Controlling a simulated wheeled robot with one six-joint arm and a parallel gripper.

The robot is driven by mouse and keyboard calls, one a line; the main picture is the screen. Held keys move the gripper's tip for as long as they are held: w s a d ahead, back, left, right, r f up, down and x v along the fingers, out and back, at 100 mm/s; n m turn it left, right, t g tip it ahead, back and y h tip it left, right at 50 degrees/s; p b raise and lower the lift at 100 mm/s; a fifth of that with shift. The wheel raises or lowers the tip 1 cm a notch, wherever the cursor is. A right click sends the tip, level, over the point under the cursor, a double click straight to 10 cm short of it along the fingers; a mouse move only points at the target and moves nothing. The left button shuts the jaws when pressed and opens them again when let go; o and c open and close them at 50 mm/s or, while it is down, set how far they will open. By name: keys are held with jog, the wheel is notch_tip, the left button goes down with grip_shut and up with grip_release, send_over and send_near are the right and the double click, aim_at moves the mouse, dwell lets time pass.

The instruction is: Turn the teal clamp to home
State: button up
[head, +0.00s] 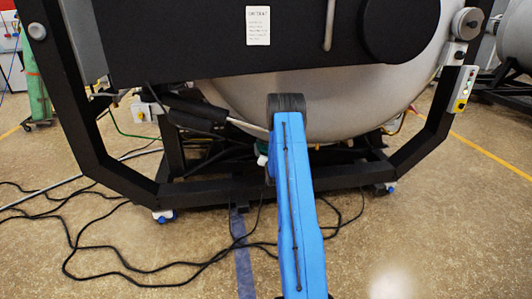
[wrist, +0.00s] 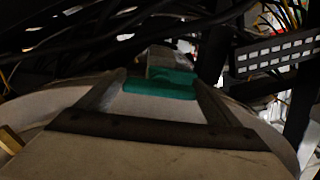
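The teal clamp (wrist: 160,83) is in the upper middle of the wrist view, with a grey block right behind it. My gripper (wrist: 161,78) has its two grey fingers on either side of the clamp, set wide apart. The teal part fills most of the gap between them. Whether the fingers press on it or only stand beside it cannot be told. I cannot make out the clamp clearly there.
The grey vessel (head: 345,100) sits in a black frame (head: 120,177) on casters. Black cables (head: 95,250) lie on the floor at left. In the wrist view dark cables (wrist: 100,25) hang close above, and a slotted panel (wrist: 278,53) is at right.

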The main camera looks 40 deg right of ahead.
jog(key=c, duration=0.6)
jog(key=shift+m, duration=0.4)
jog(key=m, duration=1.2)
jog(key=shift+m, duration=0.3)
jog(key=shift+s+f+m, duration=0.1)
jog(key=shift+m, duration=2.2)
